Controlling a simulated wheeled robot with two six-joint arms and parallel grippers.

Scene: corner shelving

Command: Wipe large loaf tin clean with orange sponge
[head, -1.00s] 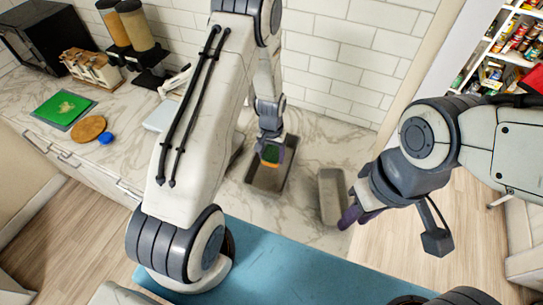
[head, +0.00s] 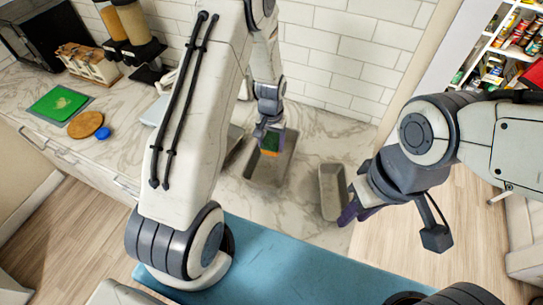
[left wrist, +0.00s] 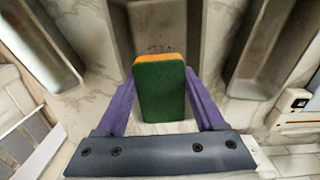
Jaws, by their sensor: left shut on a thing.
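The orange sponge (head: 269,152), with a green side, is gripped in my left gripper (head: 268,137). In the left wrist view the green face of the sponge (left wrist: 160,92) is between the purple fingers of my left gripper (left wrist: 159,88). The large loaf tin (head: 258,172) is the grey middle tin on the counter, and the sponge is over its far part. Contact with the tin cannot be told. In the left wrist view, small dark brown spots show inside this tin (left wrist: 150,20). My right gripper (head: 354,210) is by the right-hand tin; its opening is unclear.
A narrower grey tin (head: 332,192) stands to the right, and another tin (left wrist: 38,45) lies left of the middle one. A green board (head: 60,103), a round wooden board (head: 85,125) and a blue lid (head: 103,133) lie on the left counter. A tiled wall (head: 335,60) closes the back.

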